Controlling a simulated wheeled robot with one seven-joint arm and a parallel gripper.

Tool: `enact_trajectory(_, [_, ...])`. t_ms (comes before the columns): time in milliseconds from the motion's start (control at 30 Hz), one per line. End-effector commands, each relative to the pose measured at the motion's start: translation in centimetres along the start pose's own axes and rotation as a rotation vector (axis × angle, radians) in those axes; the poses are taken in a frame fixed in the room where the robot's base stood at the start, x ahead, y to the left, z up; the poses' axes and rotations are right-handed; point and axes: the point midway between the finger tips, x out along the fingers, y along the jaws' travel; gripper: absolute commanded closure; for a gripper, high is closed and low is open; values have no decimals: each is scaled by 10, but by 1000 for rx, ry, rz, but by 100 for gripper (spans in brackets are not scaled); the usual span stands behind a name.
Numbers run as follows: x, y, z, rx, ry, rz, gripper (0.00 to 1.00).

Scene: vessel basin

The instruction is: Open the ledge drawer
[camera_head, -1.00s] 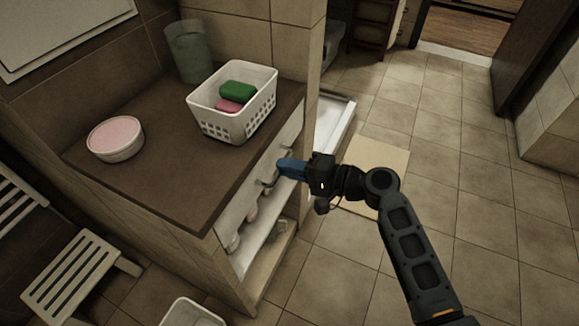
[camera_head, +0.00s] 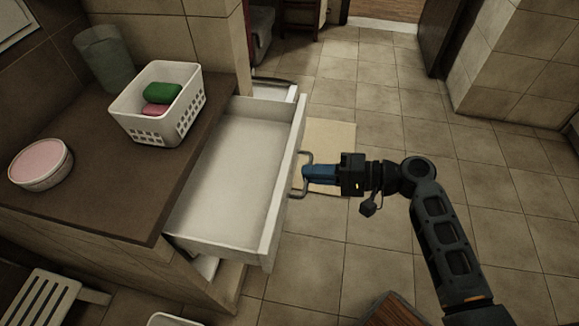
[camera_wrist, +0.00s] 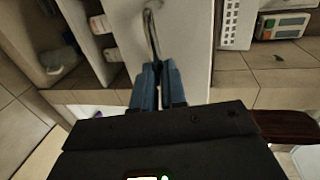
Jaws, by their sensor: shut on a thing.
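The ledge drawer (camera_head: 228,165) is white and stands well out from under the brown ledge in the head view, its empty inside showing. Its metal bar handle (camera_head: 305,175) is on the outer front face. My gripper (camera_head: 308,174) has blue fingers shut on that handle, to the right of the drawer front. In the wrist view my gripper (camera_wrist: 158,80) pinches the lower end of the handle (camera_wrist: 152,35) against the pale drawer front (camera_wrist: 188,40).
On the brown ledge (camera_head: 100,190) stand a white basket (camera_head: 180,120) with a green and a pink soap, a round pink-topped bowl (camera_head: 41,164) and a grey-green bin (camera_head: 105,57). A slatted stool (camera_head: 45,300) is at lower left. Tiled floor right of the drawer is open.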

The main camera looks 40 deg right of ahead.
Motion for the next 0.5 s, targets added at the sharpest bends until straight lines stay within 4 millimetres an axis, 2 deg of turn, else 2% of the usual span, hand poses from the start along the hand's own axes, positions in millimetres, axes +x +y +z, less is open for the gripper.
enact_trajectory(200, [-15,4,0,0,-1,2,100])
enact_trajectory(500, [-16,4,0,0,-1,2,100])
